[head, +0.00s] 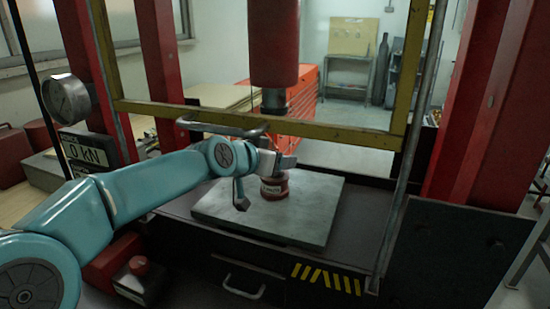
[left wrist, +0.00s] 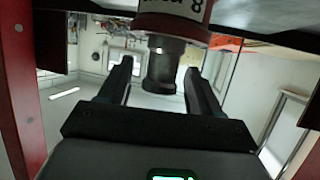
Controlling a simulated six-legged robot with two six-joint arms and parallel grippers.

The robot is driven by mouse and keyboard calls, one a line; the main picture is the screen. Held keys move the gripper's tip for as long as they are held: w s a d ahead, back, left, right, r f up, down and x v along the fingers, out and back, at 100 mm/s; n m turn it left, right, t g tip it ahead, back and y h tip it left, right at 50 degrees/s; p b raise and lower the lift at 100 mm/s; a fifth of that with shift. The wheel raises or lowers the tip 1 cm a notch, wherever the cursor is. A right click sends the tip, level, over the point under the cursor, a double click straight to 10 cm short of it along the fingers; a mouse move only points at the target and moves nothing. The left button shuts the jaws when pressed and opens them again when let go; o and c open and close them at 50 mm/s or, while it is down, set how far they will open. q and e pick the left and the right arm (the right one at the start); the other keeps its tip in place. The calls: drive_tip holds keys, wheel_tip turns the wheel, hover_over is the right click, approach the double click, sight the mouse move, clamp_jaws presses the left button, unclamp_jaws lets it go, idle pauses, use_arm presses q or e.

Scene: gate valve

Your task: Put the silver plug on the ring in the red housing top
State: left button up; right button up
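The red housing (head: 274,187) stands upright on a grey plate (head: 315,220) in the head view. The left wrist view looks upside down, with the housing (left wrist: 180,22) at its top edge. The silver plug (left wrist: 163,70) is a stepped cylinder at the housing's top side. It lies between the fingers of my left gripper (left wrist: 160,72) in that view, with clear space beside it. In the head view my left gripper (head: 283,160) is just above the housing and covers most of the plug. My left gripper is open. The ring is hidden. My right gripper is not seen.
A red press ram (head: 274,45) with a silver tip hangs right above the housing. A yellow crossbar (head: 330,132) and red uprights (head: 163,65) frame the space. A force display (head: 88,148) stands at left. The plate's right side is clear.

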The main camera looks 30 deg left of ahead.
use_arm(q)
drive_tip(key=shift+s+r, duration=0.15)
drive_tip(key=shift+s, duration=0.05)
drive_tip(key=shift+w+r+p, duration=0.15)
drive_tip(key=shift+r+p, duration=0.1)
drive_tip(key=shift+p, duration=0.1)
drive_tip(key=b+v, duration=0.3)
drive_tip(key=v, duration=0.9)
drive_tip(key=shift+f, duration=0.2)
drive_tip(key=shift+r, duration=0.1)
